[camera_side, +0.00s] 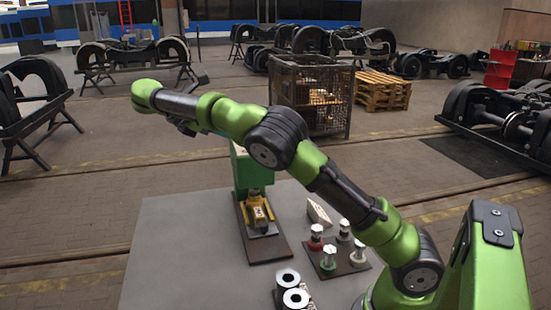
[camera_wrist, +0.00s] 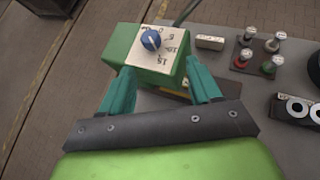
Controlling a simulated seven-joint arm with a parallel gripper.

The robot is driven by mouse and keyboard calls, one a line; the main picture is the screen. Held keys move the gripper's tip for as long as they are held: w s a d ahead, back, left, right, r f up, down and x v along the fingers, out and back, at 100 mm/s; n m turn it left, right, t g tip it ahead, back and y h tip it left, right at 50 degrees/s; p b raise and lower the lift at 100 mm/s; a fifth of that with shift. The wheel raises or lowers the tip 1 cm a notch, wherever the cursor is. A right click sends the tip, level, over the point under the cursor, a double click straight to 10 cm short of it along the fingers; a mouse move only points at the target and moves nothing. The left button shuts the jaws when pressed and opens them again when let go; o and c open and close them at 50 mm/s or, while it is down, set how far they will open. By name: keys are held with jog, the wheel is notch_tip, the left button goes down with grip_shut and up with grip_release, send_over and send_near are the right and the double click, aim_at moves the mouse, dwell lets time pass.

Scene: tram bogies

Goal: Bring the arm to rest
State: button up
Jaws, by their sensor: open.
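My arm reaches out to the left over a grey table (camera_side: 165,245) in the side view, its elbow raised. My gripper (camera_wrist: 160,76) shows in the wrist view as two teal fingers, spread apart with nothing held between them. In the side view the gripper is mostly hidden behind my arm. Beyond the fingers in the wrist view is a green box (camera_wrist: 160,68) with a blue knob (camera_wrist: 151,40) on a white, numbered dial plate. I cannot tell how far the fingers are from the box.
A yellow device (camera_side: 257,212) sits on a dark board by the green box. A dark plate (camera_side: 338,263) holds several red-, green- and white-based pegs, with a pale block (camera_side: 319,211) behind. Black cylinders (camera_side: 291,288) stand at the front. A wire crate (camera_side: 312,97) stands beyond the table.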

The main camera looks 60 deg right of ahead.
jog(key=s+f+m+t+y, duration=0.1)
jog(key=s+m+t+y, duration=0.2)
jog(key=s+m+y, duration=0.35)
jog(key=s+a+f+m+t+y, duration=0.2)
jog(key=s+a+m, duration=0.3)
jog(key=s, duration=0.4)
jog(key=s+a+f+m+t+y, duration=0.2)
jog(key=s+a+m+t+y, duration=0.2)
jog(key=s+a, duration=0.4)
jog(key=shift+s+a+f+m+t, duration=0.25)
jog(key=shift+s+f+m+t, duration=0.25)
jog(key=shift+s+m, duration=0.55)
